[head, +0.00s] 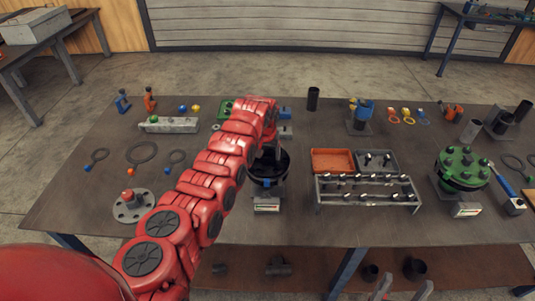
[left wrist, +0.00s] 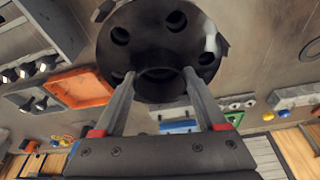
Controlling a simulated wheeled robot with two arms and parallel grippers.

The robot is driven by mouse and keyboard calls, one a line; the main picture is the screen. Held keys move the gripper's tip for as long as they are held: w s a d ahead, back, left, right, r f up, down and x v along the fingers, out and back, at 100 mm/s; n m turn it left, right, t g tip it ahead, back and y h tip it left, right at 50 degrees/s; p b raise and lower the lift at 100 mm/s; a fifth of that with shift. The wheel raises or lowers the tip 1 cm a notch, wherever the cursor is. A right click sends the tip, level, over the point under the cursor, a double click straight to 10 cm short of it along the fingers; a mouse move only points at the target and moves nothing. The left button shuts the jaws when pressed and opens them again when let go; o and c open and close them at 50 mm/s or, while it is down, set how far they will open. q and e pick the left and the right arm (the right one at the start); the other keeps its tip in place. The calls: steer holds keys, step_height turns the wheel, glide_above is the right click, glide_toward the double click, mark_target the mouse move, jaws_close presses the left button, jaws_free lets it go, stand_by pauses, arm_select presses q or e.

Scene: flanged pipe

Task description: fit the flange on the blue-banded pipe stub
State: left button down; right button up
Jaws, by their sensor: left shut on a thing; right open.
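A black flange (left wrist: 161,40) with several bolt holes fills the top of the left wrist view. My left gripper (left wrist: 159,74) is shut on its raised collar. In the head view the dark flange (head: 284,163) is over a stand with a blue part (head: 262,182), probably the blue-banded stub. My left gripper (head: 268,149) is partly hidden by my red arm. The stub is mostly hidden below the flange, and I cannot tell whether they touch. My right gripper (head: 404,292) shows only its fingertips at the bottom edge, open and empty.
A bolt rack (head: 367,197) and an orange tray (head: 332,161) stand right of the stand. A green-topped flanged assembly (head: 462,167) is further right. A grey flange with a red centre (head: 132,206) lies at left. The front strip of table right of the stand is clear.

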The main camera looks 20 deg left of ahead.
stand_by(0.3)
arm_select(q)
jaws_free()
steer(key=shift+r, duration=0.1)
steer(key=shift+s+d+r+b, duration=0.1)
steer(key=shift+s+r+b, duration=0.1)
steer(key=shift+r+b, duration=0.45)
steer(key=b+v, duration=0.4)
steer(key=v, duration=0.6)
step_height(320, 180, up, 6)
glide_above(266, 166)
steer(key=s, duration=0.2)
step_height(266, 166, up, 9)
steer(key=p, duration=0.5)
steer(key=shift+w+d+f, duration=0.15)
steer(key=shift+f, duration=0.05)
